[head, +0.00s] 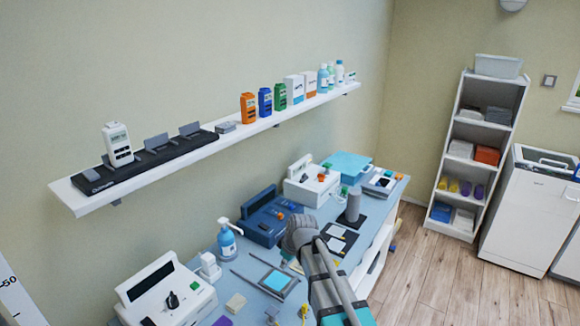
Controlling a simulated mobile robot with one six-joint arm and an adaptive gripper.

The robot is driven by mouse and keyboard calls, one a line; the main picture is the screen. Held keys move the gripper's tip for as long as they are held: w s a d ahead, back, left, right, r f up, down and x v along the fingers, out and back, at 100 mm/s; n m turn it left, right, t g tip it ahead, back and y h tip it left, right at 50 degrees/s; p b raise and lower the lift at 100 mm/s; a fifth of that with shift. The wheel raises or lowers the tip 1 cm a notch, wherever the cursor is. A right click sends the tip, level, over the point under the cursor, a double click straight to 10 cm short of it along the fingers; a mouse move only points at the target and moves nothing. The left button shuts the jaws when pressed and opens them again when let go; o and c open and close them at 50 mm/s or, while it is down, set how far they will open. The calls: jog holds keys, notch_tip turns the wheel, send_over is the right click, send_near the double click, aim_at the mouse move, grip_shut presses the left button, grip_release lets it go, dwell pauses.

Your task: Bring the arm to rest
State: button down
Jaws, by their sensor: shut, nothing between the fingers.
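My arm (331,280) reaches up from the bottom edge of the head view, in front of the blue-topped counter (243,295). Its grey joint (299,234) is the highest part that shows, and two links run down from it side by side. I cannot make out my gripper or its fingers in this view. No object shows held by the arm.
Devices and a pump bottle (227,240) crowd the counter; a grey cylinder (353,205) stands beyond my arm. A wall shelf (160,170) holds bottles, boxes and a charger strip. A shelf unit (477,150) and white cabinet (528,210) stand right. Wooden floor (440,275) is clear.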

jog(key=s+d+f+m+g+h, duration=0.1)
jog(key=s+d+m+g+h, duration=0.1)
jog(key=s+d+m, duration=0.9)
jog(key=s+d+h, duration=0.1)
jog(key=s+d, duration=0.3)
jog(key=d, duration=0.4)
jog(key=shift+s+d, duration=0.3)
